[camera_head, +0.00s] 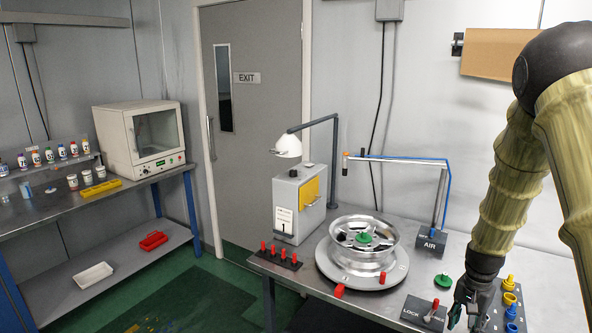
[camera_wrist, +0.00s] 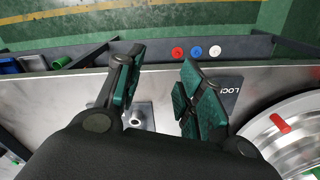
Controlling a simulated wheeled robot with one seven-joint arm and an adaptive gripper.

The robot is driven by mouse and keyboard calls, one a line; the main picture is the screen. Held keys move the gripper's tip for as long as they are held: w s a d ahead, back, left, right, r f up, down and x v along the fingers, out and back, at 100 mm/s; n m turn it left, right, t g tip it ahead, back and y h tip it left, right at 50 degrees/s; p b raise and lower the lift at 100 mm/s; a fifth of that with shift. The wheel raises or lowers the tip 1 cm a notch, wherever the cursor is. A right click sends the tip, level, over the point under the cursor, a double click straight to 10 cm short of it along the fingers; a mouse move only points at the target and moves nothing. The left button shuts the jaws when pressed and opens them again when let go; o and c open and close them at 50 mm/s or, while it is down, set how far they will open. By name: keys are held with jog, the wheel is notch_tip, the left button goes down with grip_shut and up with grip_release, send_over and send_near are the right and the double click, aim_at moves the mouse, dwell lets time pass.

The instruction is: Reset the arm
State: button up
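My gripper (camera_head: 466,310) hangs from my arm at the lower right of the head view, fingers pointing down over the bench, right of the LOCK box. In the wrist view my gripper (camera_wrist: 158,85) has its two dark green fingers apart, with nothing held between them. A metal plate with a round hole (camera_wrist: 138,117) shows below, between the fingers. The LOCK box (camera_head: 422,313) with its red lever is close to the gripper; its label (camera_wrist: 232,90) shows beside the right finger. The lever's contact with the gripper cannot be told.
A wheel rim (camera_head: 362,238) with a green hub knob sits on the round turntable. The AIR stand (camera_head: 431,243), a loose green knob (camera_head: 443,281), red pegs (camera_head: 283,253) and yellow and blue cups (camera_head: 510,300) share the metal bench. A grey machine (camera_head: 299,205) stands behind.

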jog(key=s+a+f+n+h+b, duration=0.15)
jog(key=s+a+f, duration=0.25)
jog(key=s+f, duration=0.5)
jog(key=s+a+f+n+b, duration=0.1)
jog(key=s+a+f+n, duration=0.3)
jog(key=f, duration=0.8)
jog(key=s+a+f+n, duration=0.1)
jog(key=s+a+f, duration=0.2)
jog(key=s, duration=0.4)
jog(key=s+a+f+n+y+b, duration=0.1)
jog(key=s+a+f+n, duration=0.1)
jog(key=s+a+f, duration=0.2)
jog(key=s+a+f+n+b, duration=0.1)
jog(key=s+a+f, duration=0.2)
jog(key=s, duration=0.9)
jog(key=a, duration=0.3)
jog(key=shift+s+a+f+y, duration=0.15)
jog(key=shift+a+y, duration=0.2)
jog(key=shift+a, duration=0.05)
